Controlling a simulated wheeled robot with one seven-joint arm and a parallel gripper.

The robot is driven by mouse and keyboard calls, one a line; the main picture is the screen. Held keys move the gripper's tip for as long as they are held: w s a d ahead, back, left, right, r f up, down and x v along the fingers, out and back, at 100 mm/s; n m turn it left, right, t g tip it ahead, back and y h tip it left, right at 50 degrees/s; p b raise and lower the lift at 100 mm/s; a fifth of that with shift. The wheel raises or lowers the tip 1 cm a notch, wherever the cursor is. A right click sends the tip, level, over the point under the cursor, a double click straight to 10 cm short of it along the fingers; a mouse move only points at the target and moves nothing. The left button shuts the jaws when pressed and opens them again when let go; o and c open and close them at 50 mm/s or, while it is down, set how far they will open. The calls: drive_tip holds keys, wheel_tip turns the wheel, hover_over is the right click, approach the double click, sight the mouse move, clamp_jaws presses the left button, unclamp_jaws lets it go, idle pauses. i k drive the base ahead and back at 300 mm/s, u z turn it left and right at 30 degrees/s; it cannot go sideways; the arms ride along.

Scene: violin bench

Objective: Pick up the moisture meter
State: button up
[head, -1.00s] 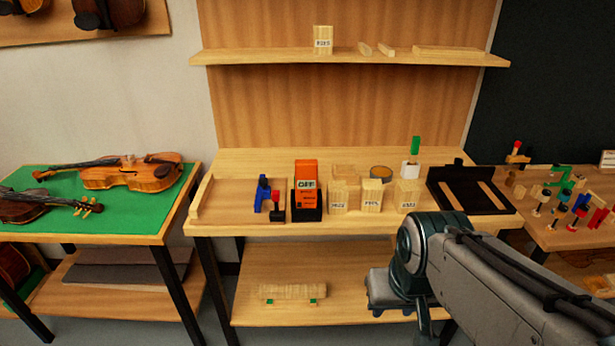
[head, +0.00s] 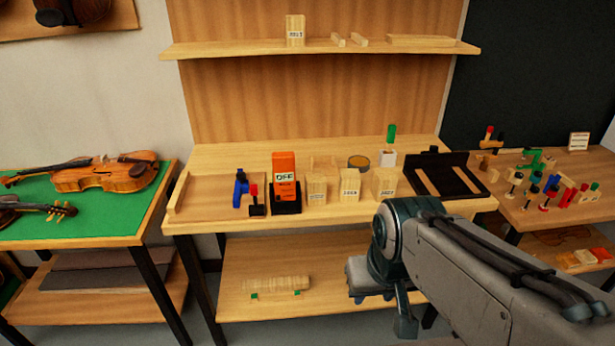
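The moisture meter, an orange block-shaped device with a display reading "OFF" (head: 284,174), stands upright in a black holder (head: 286,204) on the wooden workbench, left of its middle. My arm comes in from the lower right, in front of the bench. My gripper (head: 378,298) hangs below the bench-top level, to the right of the meter and well apart from it. Its fingers are small and partly hidden by the wrist, so I cannot tell whether they are open.
Right of the meter stand labelled wood blocks (head: 349,186). Left of it are a blue clamp (head: 240,188) and a black-and-red item (head: 256,203). A lower shelf (head: 350,270) carries a wood piece (head: 277,283). Violins (head: 105,174) lie on the left table.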

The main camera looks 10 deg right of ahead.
sight(283, 163)
drive_tip(key=u, duration=0.5)
drive_tip(key=k, duration=0.6)
drive_tip(key=u, duration=0.05)
drive_tip(key=i, duration=0.35)
drive_tip(key=z, duration=0.6)
drive_tip(key=i, duration=1.1)
drive_tip(key=u, duration=0.7)
